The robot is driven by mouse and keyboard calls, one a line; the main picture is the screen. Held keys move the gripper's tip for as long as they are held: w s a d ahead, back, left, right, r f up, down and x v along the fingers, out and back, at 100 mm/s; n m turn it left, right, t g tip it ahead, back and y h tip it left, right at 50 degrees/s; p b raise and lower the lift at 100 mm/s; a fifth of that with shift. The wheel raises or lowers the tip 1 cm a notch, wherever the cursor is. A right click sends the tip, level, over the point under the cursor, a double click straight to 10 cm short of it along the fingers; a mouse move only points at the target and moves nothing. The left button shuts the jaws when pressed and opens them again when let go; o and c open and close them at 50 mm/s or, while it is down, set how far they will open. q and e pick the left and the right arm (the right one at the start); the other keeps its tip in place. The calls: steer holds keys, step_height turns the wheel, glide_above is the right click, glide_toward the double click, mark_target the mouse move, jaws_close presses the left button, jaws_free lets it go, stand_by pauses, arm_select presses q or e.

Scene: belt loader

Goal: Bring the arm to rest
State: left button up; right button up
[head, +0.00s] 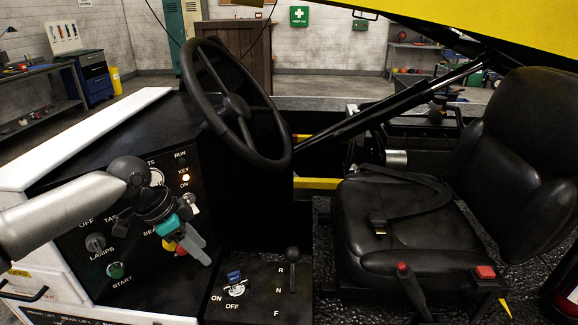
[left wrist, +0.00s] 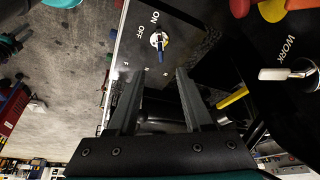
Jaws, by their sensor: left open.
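My left arm comes in from the left in the head view, in front of the black control panel (head: 70,255). My left gripper (head: 200,250), with grey fingers and a teal part, points down and right beside the panel. It hides some of the panel's controls and labels. In the left wrist view my left gripper (left wrist: 157,75) has its two fingers apart with nothing held between them. A blue-tipped ON/OFF switch (left wrist: 160,42) shows beyond the fingertips. My right gripper is in neither view.
A steering wheel (head: 238,108) and a black seat (head: 405,220) are to the right. The ON/OFF switch (head: 236,285) and the R-N-F lever (head: 292,262) stand on the low console. A green START button (head: 115,270) is at lower left.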

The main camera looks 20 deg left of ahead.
arm_select(q)
steer(key=s+d+f+n, duration=0.1)
steer(key=s+d+f, duration=0.55)
steer(key=d, duration=0.35)
steer(key=s+d+f+n, duration=0.2)
steer(key=s+d+f, duration=0.3)
steer(key=s+d, duration=0.35)
steer(key=s+a+r+n+y, duration=0.1)
steer(key=s+a+n+y, duration=0.2)
steer(key=s+n, duration=0.25)
step_height(320, 180, down, 28)
steer(key=s+m+b, duration=0.1)
steer(key=s+b, duration=0.2)
steer(key=b, duration=0.2)
steer(key=s+a+f+g+b, duration=0.2)
steer(key=s+f+b, duration=0.2)
steer(key=s+f, duration=1)
step_height(320, 180, down, 3)
steer(key=shift+s+r, duration=0.1)
steer(key=shift+s, duration=0.2)
